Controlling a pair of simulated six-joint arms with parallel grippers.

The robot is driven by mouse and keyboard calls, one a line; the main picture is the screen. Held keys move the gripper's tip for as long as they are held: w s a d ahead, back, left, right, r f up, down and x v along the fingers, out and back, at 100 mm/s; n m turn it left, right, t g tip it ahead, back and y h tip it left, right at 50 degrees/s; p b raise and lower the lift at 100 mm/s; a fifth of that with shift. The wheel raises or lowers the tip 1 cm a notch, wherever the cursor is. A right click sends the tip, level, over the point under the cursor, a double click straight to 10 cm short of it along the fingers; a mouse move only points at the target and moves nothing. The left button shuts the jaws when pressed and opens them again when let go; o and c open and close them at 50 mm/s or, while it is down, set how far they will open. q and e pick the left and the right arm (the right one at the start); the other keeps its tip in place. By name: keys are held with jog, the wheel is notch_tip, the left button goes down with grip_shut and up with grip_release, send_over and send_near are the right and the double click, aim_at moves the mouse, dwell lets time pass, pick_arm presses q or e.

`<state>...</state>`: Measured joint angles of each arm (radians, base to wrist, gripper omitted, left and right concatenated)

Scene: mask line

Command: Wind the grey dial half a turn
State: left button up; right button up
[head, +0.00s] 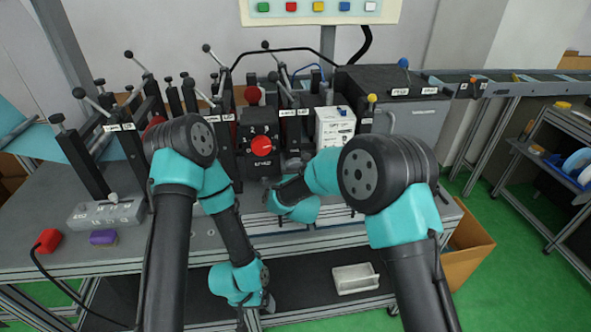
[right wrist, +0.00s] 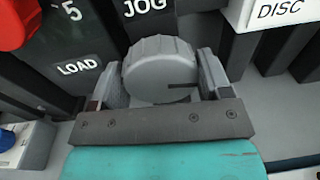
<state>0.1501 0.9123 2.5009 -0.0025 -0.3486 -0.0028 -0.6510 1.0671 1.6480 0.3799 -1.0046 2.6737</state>
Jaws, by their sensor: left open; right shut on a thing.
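The grey dial (right wrist: 158,62) has a ribbed rim and a dark line on its face that points to the right in the right wrist view. It sits below a JOG label. My right gripper (right wrist: 160,75) is shut on the dial, one finger on each side of it. In the head view my right gripper (head: 284,172) is at the front of the machine row, and my arm hides most of the dial. My left gripper (head: 262,299) is low in the head view, below the bench top and away from the dial; it is open and its fingers are hard to make out.
A red knob (head: 261,146) on a black box is just left of the dial. A white box (head: 335,126) labelled DISC in the right wrist view stands to its right. Levers and clamps (head: 140,125) crowd the left. A pale tray (head: 355,278) lies on the lower shelf.

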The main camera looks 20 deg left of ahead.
jog(key=o, duration=0.9)
jog(key=v, duration=1.7)
jog(key=shift+s+f, duration=0.1)
jog(key=shift+s, duration=0.1)
